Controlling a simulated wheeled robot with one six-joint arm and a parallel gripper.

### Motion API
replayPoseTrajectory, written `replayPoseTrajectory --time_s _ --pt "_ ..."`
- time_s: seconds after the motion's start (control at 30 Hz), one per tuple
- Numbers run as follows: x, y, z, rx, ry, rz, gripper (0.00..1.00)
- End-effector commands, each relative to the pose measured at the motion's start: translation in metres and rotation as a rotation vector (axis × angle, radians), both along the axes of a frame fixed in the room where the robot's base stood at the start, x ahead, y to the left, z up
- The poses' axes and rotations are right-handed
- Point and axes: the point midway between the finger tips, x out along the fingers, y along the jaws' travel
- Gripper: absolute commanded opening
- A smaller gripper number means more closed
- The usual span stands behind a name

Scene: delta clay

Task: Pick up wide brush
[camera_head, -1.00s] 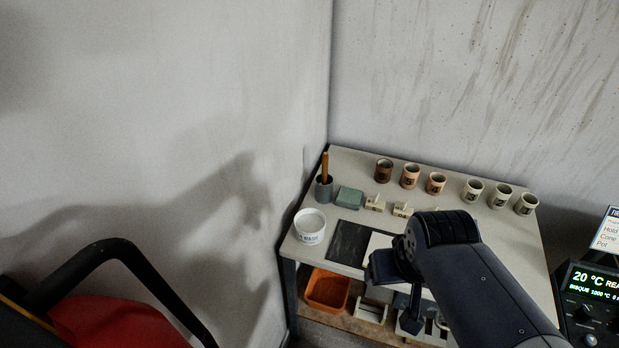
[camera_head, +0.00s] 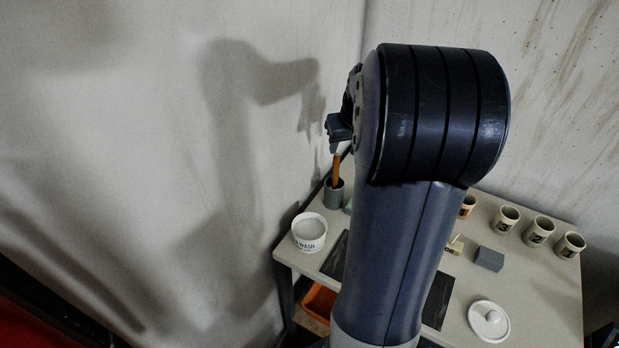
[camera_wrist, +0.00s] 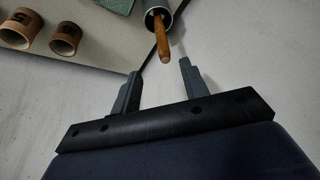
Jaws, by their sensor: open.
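The wide brush's wooden handle (camera_head: 336,170) stands upright out of a grey cup (camera_head: 334,194) at the table's back left corner. In the wrist view the handle (camera_wrist: 162,40) points toward my gripper (camera_wrist: 158,85), with the grey cup (camera_wrist: 158,10) behind it. The handle tip lies just beyond the fingertips, roughly between them, and is not gripped. My gripper is open and empty. In the head view it is mostly hidden behind my arm, just above the handle. The bristle end is hidden in the cup.
A white wash bowl (camera_head: 309,232) stands in front of the cup. Several numbered cups (camera_head: 539,231), a grey block (camera_head: 489,258) and a white lidded dish (camera_head: 489,320) are on the table. The wall is close behind the handle. A green block (camera_wrist: 116,4) sits beside the grey cup.

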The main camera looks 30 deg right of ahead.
Motion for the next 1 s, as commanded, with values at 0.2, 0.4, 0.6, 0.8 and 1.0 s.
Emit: replayPoseTrajectory --time_s 0.2,0.4,0.6,0.8,1.0 --pt "0.011 -0.005 -0.028 0.003 0.003 -0.001 0.43" --pt "0.020 -0.007 -0.049 0.001 0.002 -0.002 0.43" --pt "0.025 -0.005 -0.062 0.002 0.004 -0.001 0.43" --pt "0.036 -0.005 -0.087 0.003 0.003 -0.001 0.43" --pt "0.042 -0.006 -0.099 0.001 0.001 -0.003 0.43"
